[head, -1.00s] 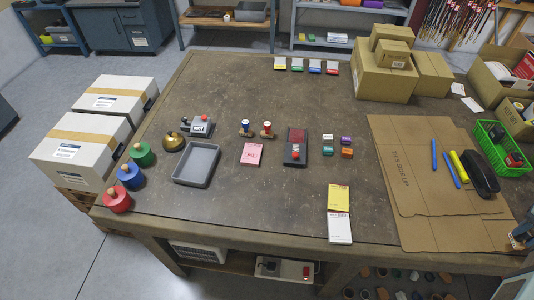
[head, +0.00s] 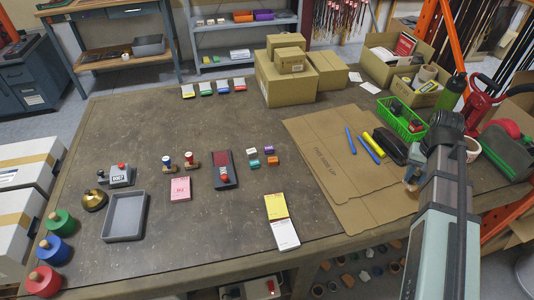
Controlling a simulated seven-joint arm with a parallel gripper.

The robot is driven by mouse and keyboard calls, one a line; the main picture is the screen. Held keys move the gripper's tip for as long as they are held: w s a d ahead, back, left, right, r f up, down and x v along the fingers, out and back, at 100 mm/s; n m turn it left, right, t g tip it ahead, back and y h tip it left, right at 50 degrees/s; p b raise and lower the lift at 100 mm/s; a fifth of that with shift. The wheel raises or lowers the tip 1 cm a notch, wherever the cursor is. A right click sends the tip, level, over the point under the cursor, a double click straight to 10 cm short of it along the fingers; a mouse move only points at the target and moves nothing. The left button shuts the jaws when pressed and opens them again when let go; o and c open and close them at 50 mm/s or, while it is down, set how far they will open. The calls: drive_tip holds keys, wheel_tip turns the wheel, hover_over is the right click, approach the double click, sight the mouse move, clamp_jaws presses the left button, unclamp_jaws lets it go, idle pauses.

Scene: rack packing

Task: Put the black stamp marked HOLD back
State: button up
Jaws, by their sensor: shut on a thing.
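My gripper (head: 411,176) is at the right, over the right part of the flat cardboard sheet, largely hidden by my own arm. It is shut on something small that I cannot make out. I see no HOLD lettering and cannot pick out the black stamp. Two wooden-handled stamps stand near the middle left, one with a blue top (head: 168,163) and one with a red top (head: 192,159). A grey metal stamp (head: 117,176) stands left of them. A dark stamp pad (head: 223,171) with a red knob lies to their right.
Small coloured blocks (head: 254,163) sit right of the pad. A grey tray (head: 125,216), pink pad (head: 180,189) and yellow pad (head: 276,207) lie nearby. Pens and a black case (head: 390,148) lie on the cardboard (head: 325,150), beside a green basket (head: 401,118).

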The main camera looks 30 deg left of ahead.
drive_tip(key=s+a+r+n, duration=0.1)
drive_tip(key=s+a+n, duration=0.3)
drive_tip(key=a, duration=1.2)
drive_tip(key=s+a+n, duration=0.2)
drive_tip(key=s+a, duration=0.4)
drive_tip(key=a, duration=1)
drive_tip(key=s+a+r+n, duration=0.2)
drive_tip(key=s+a, duration=0.7)
drive_tip(key=a, duration=0.3)
drive_tip(key=s+a+r+n, duration=0.1)
drive_tip(key=s+a+n, duration=0.2)
drive_tip(key=s+a, duration=0.7)
drive_tip(key=s+a+r+n, duration=0.2)
drive_tip(key=s+a, duration=0.5)
drive_tip(key=a, duration=0.8)
drive_tip(key=w+a+n, duration=0.1)
drive_tip(key=a+n, duration=0.2)
drive_tip(key=a, duration=0.4)
wheel_tip(320, 180, down, 9)
drive_tip(key=shift+d+r, duration=0.1)
drive_tip(key=shift+f, duration=0.6)
